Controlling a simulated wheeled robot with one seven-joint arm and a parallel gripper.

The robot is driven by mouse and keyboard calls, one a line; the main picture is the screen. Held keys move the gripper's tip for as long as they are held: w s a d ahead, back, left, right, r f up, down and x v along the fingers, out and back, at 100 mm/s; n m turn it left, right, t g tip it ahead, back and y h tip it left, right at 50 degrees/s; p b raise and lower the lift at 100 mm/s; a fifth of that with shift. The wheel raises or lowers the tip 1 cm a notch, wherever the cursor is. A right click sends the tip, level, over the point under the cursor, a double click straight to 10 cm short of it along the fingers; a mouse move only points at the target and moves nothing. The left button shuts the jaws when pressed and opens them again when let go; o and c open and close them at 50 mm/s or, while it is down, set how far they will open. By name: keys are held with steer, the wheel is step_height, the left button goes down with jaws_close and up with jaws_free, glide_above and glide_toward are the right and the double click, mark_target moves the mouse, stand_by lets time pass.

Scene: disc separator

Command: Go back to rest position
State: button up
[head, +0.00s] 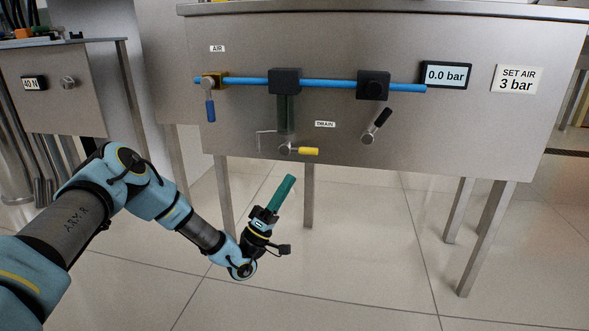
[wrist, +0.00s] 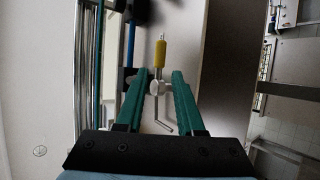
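My gripper (head: 288,181) is in front of and below the steel panel in the head view, its green fingers tilted up. In the wrist view the two green fingers of my gripper (wrist: 159,75) are spread apart with nothing held between them. The drain valve's yellow handle (head: 308,151) lies horizontal, pointing right, above my gripper. This yellow handle (wrist: 160,53) also shows beyond the fingertips in the wrist view, apart from them.
The steel panel (head: 400,145) carries a blue pipe (head: 327,84), a blue-handled air valve (head: 210,110) pointing down and a tilted black-handled valve (head: 376,125). The pressure display (head: 446,75) reads 0.0 bar; a sign (head: 518,79) says 3 bar. Table legs (head: 308,195) stand behind my gripper. The floor in front is clear.

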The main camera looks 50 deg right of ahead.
steer(key=shift+a+f, duration=0.2)
stand_by(0.5)
